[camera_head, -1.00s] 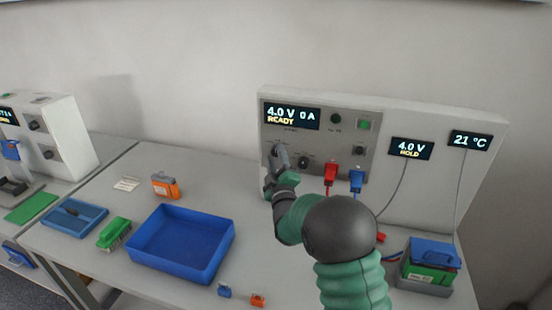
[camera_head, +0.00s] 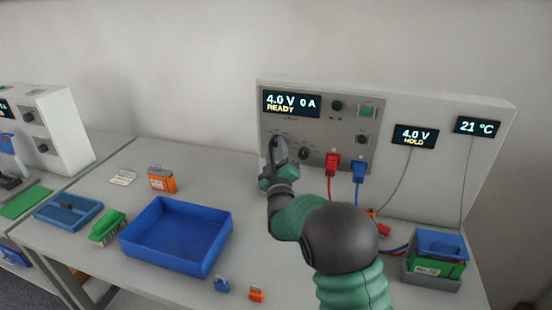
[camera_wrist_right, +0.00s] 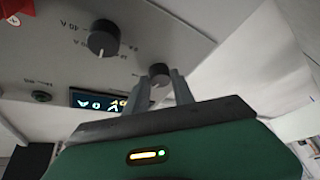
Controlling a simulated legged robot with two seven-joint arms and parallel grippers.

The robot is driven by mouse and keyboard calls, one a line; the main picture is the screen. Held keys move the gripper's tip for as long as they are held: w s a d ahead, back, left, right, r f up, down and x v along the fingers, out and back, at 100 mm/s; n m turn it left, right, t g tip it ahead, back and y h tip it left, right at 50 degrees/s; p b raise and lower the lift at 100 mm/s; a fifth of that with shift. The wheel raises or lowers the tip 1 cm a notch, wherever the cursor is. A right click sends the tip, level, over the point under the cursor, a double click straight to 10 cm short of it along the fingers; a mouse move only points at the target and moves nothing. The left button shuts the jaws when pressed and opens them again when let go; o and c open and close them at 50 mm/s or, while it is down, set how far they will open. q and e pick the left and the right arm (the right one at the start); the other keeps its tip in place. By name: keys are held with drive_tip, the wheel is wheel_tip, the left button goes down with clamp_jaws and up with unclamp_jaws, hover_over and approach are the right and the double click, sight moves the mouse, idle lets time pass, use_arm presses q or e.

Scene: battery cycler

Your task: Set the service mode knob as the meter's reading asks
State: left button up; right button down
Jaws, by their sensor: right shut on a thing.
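The cycler panel (camera_head: 320,125) stands at the back of the bench, its display (camera_head: 291,103) showing 4.0 V, 0 A, READY. The meter (camera_head: 415,137) on the right of the cycler reads 4.0 V HOLD. My right gripper (camera_head: 277,150) reaches the lower left of the panel and hides the left knob in the head view. My left gripper is not in view.
Red (camera_head: 332,162) and blue (camera_head: 359,170) plugs with cables are right of the knobs. A temperature display (camera_head: 477,126) reads 21 °C.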

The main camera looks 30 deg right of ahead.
drive_tip(key=shift+w+a+f+m+g+h+b, duration=0.1)
drive_tip(key=shift+f+m+g+h+b, duration=0.1)
drive_tip(key=shift+m+h+b, duration=0.75)
drive_tip(key=shift+w+f+m+g+h+b, duration=0.15)
drive_tip(key=shift+m+h+b, duration=0.25)
drive_tip(key=shift+m+b, duration=1)
drive_tip(key=shift+s+a+f+m+g+h+b, duration=0.1)
drive_tip(key=shift+f+m+g+h+b, duration=0.1)
drive_tip(key=shift+m+h+b, duration=0.75)
drive_tip(key=shift+m+y, duration=0.3)
drive_tip(key=shift+m, duration=0.2)
drive_tip(key=c, duration=1.3)
unclamp_jaws()
drive_tip(key=shift+w, duration=0.1)
drive_tip(key=shift+o, duration=1.1)
drive_tip(key=shift+d+r, duration=0.1)
drive_tip(key=shift+d, duration=0.05)
drive_tip(key=shift+r, duration=0.1)
